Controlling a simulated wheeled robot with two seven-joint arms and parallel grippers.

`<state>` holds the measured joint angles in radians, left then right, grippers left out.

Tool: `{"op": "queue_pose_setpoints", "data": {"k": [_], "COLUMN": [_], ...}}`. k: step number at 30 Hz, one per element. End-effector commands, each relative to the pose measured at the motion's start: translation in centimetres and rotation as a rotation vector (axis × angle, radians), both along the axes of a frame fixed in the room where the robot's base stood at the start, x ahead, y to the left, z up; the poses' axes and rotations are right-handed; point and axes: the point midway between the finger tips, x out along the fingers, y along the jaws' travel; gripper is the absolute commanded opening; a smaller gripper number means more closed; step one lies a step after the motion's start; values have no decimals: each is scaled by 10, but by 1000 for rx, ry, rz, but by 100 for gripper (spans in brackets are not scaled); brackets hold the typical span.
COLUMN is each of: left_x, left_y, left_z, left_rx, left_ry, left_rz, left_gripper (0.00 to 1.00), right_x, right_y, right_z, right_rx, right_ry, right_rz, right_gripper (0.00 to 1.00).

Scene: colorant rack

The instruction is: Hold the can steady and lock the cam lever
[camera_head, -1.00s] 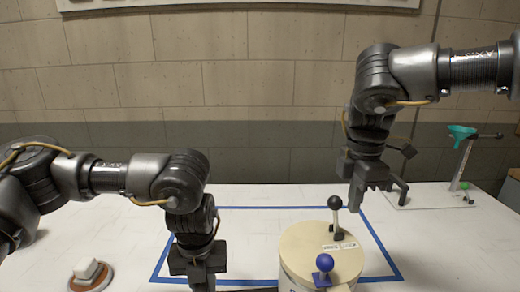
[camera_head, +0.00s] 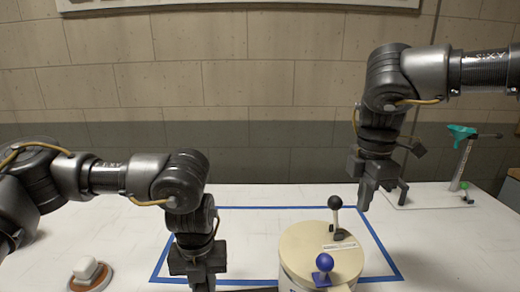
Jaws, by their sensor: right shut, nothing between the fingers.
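The can (camera_head: 300,248) is a cream cylinder standing upright at the front of the table, its lower part cut off by the picture's bottom edge. A lever with a black ball knob (camera_head: 335,203) on a pale stem stands up from the far right of its lid. A blue ball knob (camera_head: 325,262) on a blue base sits at the near edge of the lid. My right gripper (camera_head: 366,203) is above the table, right of the black knob and apart from it, shut and empty. My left gripper (camera_head: 201,282) points down left of the can; its fingertips are hidden.
A blue tape outline (camera_head: 225,208) marks the white table around the can. A white block on a brown round base (camera_head: 90,274) is at the front left. A stand with a teal funnel (camera_head: 461,132) is at the back right. The table behind the can is clear.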

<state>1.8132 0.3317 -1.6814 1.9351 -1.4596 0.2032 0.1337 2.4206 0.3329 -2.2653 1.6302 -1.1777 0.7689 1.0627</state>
Motion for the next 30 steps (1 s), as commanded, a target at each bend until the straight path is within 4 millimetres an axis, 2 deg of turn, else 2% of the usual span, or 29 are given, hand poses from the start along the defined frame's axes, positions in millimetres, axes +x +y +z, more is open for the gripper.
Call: {"op": "queue_pose_setpoints", "data": {"k": [3,9,19,23,30], "left_x": [0,0,0,0,0], "left_y": [0,0,0,0,0], "left_z": [0,0,0,0,0], "left_rx": [0,0,1,1,0], "left_ry": [-1,-1,-1,-1,-1], "left_rz": [1,1,1,2,1], "left_gripper": [0,0,0,0,0], "right_x": [0,0,0,1,1], "right_y": [0,0,0,0,0], "right_z": [0,0,5,22,73], "right_rx": [0,0,-1,-2,-3], "right_ry": [0,0,-2,-4,-4], "right_rz": [0,-1,-1,-3,-4], "right_gripper": [0,23,23,23,23]}}
